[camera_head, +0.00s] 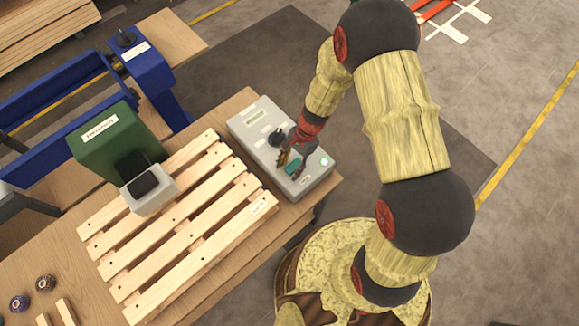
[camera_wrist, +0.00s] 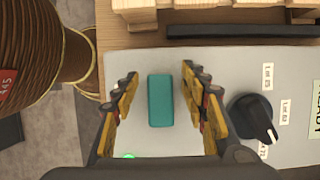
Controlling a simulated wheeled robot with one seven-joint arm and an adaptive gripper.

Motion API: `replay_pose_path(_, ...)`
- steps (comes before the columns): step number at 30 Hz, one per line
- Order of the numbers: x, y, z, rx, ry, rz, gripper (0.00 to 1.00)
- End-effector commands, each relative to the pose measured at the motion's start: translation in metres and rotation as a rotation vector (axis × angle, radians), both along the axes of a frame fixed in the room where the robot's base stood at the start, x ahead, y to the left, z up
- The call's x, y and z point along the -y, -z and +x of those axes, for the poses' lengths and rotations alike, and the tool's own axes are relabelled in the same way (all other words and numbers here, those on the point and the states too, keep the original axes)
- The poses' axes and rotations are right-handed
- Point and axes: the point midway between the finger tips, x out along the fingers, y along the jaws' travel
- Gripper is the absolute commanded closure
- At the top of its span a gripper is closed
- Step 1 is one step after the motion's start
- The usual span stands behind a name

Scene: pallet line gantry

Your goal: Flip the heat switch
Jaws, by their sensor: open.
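A grey control box (camera_head: 263,127) lies at the table's right end, beside the wooden pallet. A teal rectangular block, seemingly the switch (camera_head: 294,167), is set on its top face; no heat label on it can be read. In the wrist view the teal switch (camera_wrist: 160,100) lies between the two yellow-and-black fingers of my gripper (camera_wrist: 160,85). The fingers are open, with a gap on each side of the switch, nearer on the right. In the head view my gripper (camera_head: 286,156) is over the box and hides part of its face. Height above the switch is unclear.
A black rotary knob (camera_wrist: 255,117) with small labels stands right of the fingers in the wrist view. A green lamp (camera_wrist: 128,156) is at the lower left. The slatted pallet (camera_head: 180,225) and a green machine (camera_head: 115,140) stand left of the box.

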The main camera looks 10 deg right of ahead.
Motion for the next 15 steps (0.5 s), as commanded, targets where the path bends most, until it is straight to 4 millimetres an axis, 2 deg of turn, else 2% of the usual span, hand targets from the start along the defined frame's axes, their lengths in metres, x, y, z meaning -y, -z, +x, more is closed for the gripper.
replay_pose_path(5,0.0000,-0.0002,0.0000,0.000,0.000,0.000,0.57)
replay_pose_path(15,0.0001,-0.0004,0.0000,0.000,0.000,0.000,0.77)
